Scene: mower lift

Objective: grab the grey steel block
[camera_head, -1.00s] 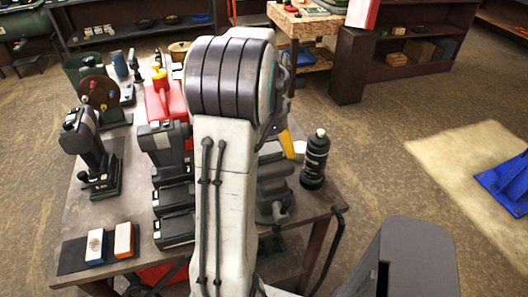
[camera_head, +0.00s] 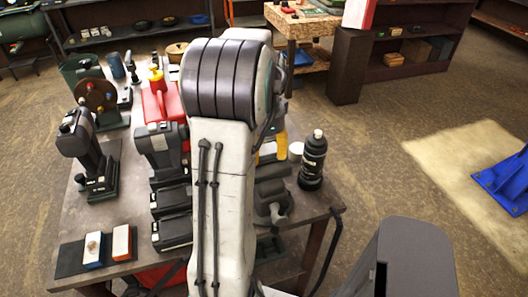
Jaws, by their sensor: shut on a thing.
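My arm rises through the middle of the view, and its pale link and dark banded joint block much of the workbench (camera_head: 135,205). My gripper is hidden behind the arm, so its fingers and anything between them cannot be seen. I cannot make out the grey steel block; it may be behind the arm too.
A black bottle (camera_head: 312,160) stands at the bench's right side, near a yellow item (camera_head: 282,146). Cordless tools (camera_head: 88,155), a red can (camera_head: 165,103) and two sanding blocks (camera_head: 93,250) fill the left. The floor to the right is open beside a blue stand (camera_head: 505,182).

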